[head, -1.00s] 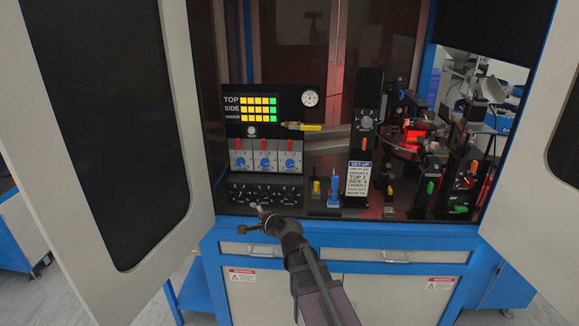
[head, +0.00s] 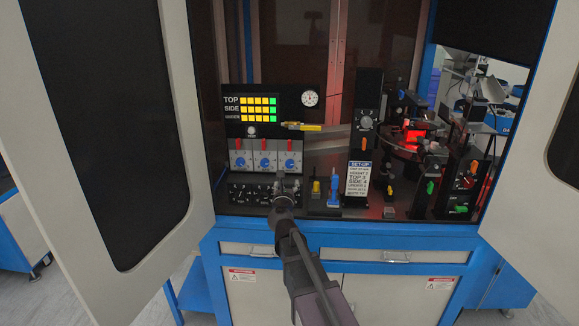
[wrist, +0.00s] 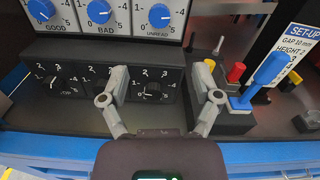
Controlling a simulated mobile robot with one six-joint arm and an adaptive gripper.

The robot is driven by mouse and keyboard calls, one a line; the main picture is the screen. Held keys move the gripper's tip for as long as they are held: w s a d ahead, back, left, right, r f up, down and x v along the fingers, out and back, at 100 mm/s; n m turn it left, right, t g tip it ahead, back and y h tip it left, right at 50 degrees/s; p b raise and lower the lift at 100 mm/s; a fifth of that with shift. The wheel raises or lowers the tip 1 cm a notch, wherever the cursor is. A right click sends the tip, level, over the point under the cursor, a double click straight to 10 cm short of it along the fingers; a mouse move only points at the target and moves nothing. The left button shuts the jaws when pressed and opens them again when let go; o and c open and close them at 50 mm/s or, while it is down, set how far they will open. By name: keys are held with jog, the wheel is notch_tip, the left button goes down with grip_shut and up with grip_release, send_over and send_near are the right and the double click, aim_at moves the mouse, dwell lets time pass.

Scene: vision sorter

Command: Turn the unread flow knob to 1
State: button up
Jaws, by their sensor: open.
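The lower black panel (wrist: 70,58) carries a row of black knobs with numbered scales. Its right black knob (wrist: 153,88) sits below the blue dial labelled UNREAD (wrist: 160,15). My gripper (wrist: 161,72) is open, with one finger to the left and one to the right of this right black knob. The fingers appear spread wide and apart from the knob. Its exact pointer setting is too small to read surely. In the head view my gripper (head: 288,183) covers the right end of the black panel (head: 240,192).
Blue dials labelled GOOD (wrist: 42,9) and BAD (wrist: 99,12) stand above the black panel. A blue lever (wrist: 266,74) and a red button (wrist: 236,72) stand close to the right of my right finger. A SET-UP sign (head: 359,178) stands farther right.

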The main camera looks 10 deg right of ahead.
aim_at(290, 165)
jog(key=shift+w, duration=0.1)
jog(key=x, duration=1.3)
jog(key=shift+w+d, duration=0.1)
jog(key=shift+w, duration=0.15)
jog(key=shift+c, duration=0.2)
grip_shut()
